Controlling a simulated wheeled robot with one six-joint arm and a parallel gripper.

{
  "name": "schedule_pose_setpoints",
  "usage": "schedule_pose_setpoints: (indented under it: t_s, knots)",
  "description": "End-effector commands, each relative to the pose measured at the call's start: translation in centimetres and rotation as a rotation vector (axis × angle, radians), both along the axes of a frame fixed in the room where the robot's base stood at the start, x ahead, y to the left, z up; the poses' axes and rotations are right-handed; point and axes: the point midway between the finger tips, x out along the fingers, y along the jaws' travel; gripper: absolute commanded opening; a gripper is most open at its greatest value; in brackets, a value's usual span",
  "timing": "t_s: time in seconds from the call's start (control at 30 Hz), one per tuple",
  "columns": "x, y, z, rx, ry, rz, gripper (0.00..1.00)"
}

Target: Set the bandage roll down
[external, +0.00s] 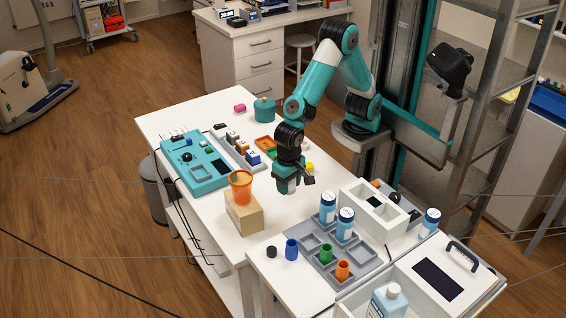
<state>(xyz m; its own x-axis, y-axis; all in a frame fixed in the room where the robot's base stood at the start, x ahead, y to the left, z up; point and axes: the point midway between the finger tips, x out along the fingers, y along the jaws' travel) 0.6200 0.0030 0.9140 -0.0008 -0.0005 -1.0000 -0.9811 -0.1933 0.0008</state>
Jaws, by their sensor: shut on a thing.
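My gripper (288,184) points down over the middle of the white table (222,126), to the right of a wooden block with an orange cup on it. It is shut on a small pale thing, which I take to be the bandage roll (292,186). The gripper hides most of the roll. I cannot tell whether the roll touches the table or hangs just above it.
The orange cup (241,186) stands on the wooden block (244,213). A teal device (205,178) lies at the left. A grey tray (312,243) with bottles and coloured cups is at the front, beside a white divided box (352,212).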

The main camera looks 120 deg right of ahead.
Motion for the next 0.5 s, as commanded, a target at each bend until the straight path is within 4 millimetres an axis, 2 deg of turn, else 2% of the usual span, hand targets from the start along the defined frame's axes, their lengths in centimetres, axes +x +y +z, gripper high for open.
schedule_pose_setpoints:
  t_s: [0.03,0.1,0.33,0.5]
  knots:
    - [0.0,0.0,-1.3,-0.001,0.005,0.000,0.23]
    - [0.0,0.0,-2.6,-0.001,0.003,0.000,0.23]
    - [0.0,0.0,-4.9,0.000,0.002,0.000,0.23]
    - [0.0,0.0,-7.5,-0.001,0.003,0.000,0.23]
